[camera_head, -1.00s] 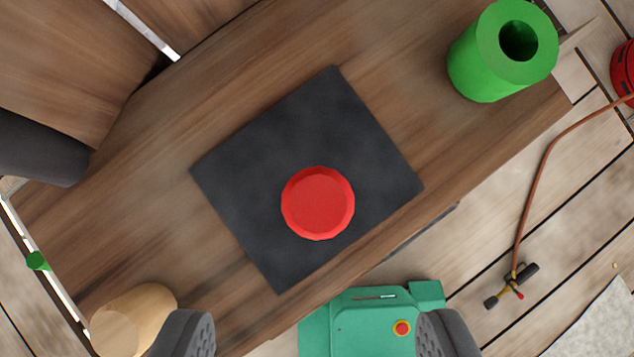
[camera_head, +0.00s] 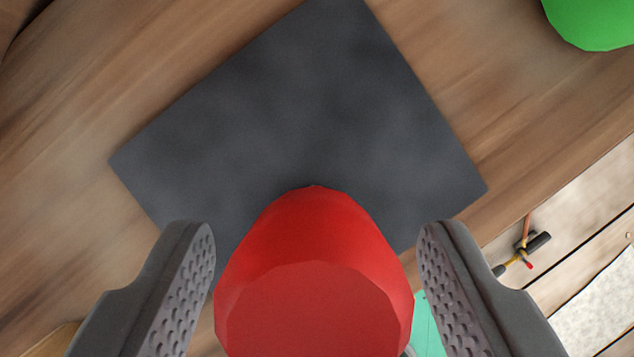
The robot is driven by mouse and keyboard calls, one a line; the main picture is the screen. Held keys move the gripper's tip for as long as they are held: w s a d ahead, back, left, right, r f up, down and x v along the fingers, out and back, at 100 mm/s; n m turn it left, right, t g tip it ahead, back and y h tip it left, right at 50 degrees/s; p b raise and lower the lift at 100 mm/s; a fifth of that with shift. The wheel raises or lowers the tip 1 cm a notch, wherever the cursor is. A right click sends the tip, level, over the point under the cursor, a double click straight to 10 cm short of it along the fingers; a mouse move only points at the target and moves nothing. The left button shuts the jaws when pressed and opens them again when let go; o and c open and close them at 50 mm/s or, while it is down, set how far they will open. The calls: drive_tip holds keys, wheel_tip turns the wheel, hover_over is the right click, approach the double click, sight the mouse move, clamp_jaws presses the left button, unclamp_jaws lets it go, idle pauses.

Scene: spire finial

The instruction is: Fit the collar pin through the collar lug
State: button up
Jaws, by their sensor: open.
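A red round-topped piece (camera_head: 314,262), perhaps the collar pin, stands on a dark square mat (camera_head: 310,120) on the wooden bench. My gripper (camera_head: 316,240) is open, with one finger to the left of the red piece and one to the right. A gap shows on each side, so the fingers do not appear to touch it. The lower part of the red piece runs to the bottom edge of the picture. I cannot make out a collar lug for certain.
The wooden bench top (camera_head: 90,80) is clear at the upper left. Beyond the bench edge, at the right, a torch-like tool (camera_head: 522,250) lies on the plank floor.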

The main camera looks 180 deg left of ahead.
drive_tip(key=shift+f, duration=0.1)
drive_tip(key=shift+c, duration=0.4)
drive_tip(key=c, duration=1.1)
drive_tip(key=shift+w, duration=0.1)
drive_tip(key=shift+r, duration=1.75)
drive_tip(key=s+d+r+b, duration=0.2)
drive_tip(key=s+d, duration=0.6)
drive_tip(key=s, duration=0.5)
drive_tip(key=w+d, duration=0.9)
drive_tip(key=w, duration=0.2)
drive_tip(key=shift+w+r, duration=0.15)
drive_tip(key=shift+r, duration=0.05)
